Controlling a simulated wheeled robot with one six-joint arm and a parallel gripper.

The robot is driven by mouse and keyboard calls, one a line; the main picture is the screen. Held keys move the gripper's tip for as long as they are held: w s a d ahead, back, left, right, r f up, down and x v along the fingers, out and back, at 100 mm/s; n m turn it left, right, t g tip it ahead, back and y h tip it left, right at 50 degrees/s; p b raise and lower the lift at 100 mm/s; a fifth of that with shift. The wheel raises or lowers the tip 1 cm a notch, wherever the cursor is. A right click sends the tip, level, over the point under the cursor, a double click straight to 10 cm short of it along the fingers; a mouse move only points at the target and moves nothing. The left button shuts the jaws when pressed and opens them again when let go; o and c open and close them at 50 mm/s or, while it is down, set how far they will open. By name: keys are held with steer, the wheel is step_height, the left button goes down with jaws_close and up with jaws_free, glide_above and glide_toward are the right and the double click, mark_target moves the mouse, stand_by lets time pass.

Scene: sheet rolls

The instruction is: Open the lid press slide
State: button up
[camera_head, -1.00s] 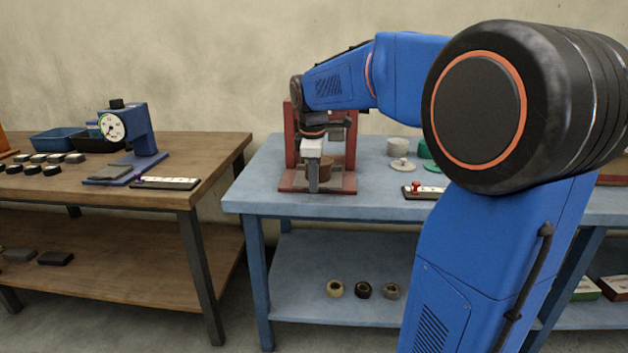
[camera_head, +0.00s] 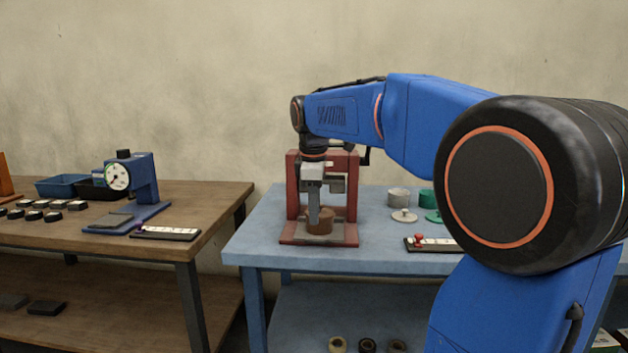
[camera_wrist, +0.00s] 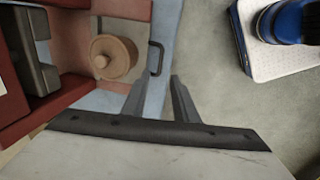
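The lid press is a red frame (camera_head: 351,165) on the blue table. A brown round pot (camera_head: 319,219) with a knobbed lid sits inside it; its top shows in the wrist view (camera_wrist: 112,57). The wrist view also shows a dark bar handle (camera_wrist: 155,58) beside the pot, at the edge of the press base. My gripper (camera_head: 314,230) points down at the front of the press. In the wrist view my gripper's two grey fingers (camera_wrist: 160,82) are spread, with nothing between them. The handle is just beyond the fingertips, apparently untouched; the exact gap is unclear.
Right of the press are a grey pot (camera_head: 399,196), a pale lid (camera_head: 404,215), green parts (camera_head: 428,198) and a tray with a red piece (camera_head: 430,244). A wooden table (camera_head: 215,196) with a dial gauge (camera_head: 118,177) stands left, across a gap.

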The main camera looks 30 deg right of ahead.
step_height(320, 180, up, 9)
steer(key=s+a, duration=0.1)
steer(key=shift+s, duration=0.25)
steer(key=shift+r, duration=0.1)
stand_by(0.3)
steer(key=s+a+f+m+t, duration=0.1)
steer(key=s+a+f+m, duration=0.2)
steer(key=s+f, duration=0.6)
steer(key=s+a+f+m+t, duration=0.1)
steer(key=s+f+m, duration=0.3)
steer(key=s+f, duration=0.5)
steer(key=s+a+f+m+t+y, duration=0.1)
steer(key=s+a+f+m, duration=0.3)
steer(key=s+f, duration=0.4)
steer(key=shift+s+a+f, duration=0.35)
steer(key=shift+s+f, duration=0.05)
steer(key=shift+f, duration=0.5)
